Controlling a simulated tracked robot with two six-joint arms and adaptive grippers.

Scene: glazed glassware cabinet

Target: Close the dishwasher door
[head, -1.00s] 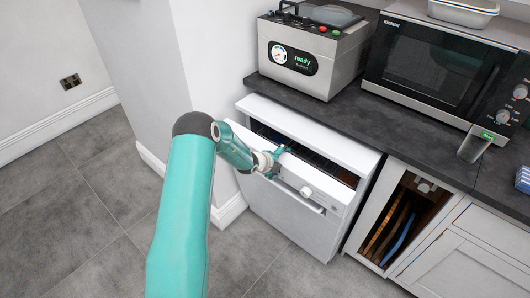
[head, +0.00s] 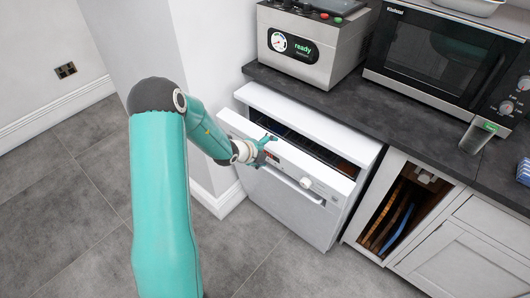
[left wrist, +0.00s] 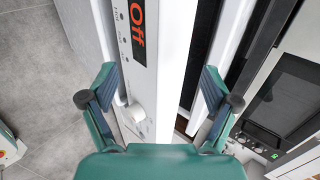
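The white dishwasher (head: 272,212) stands under the worktop in the head view. Its door (head: 290,164) is ajar, tilted outward at the top, with a dark gap behind its upper edge. My left gripper (head: 266,150) is at the upper left part of the door, by the control panel. In the left wrist view my left gripper (left wrist: 160,88) is open, its fingers spread. The door's panel, with an orange "Off" display (left wrist: 138,30) and a white knob (left wrist: 137,112), shows between them. I cannot tell whether a finger touches the door. My right gripper is not in view.
A steel appliance reading "ready" (head: 300,50) and a microwave (head: 435,60) stand on the dark worktop (head: 350,110). An open compartment with boards (head: 395,215) is right of the dishwasher. A white wall corner (head: 195,120) is close on the left. The grey floor in front is clear.

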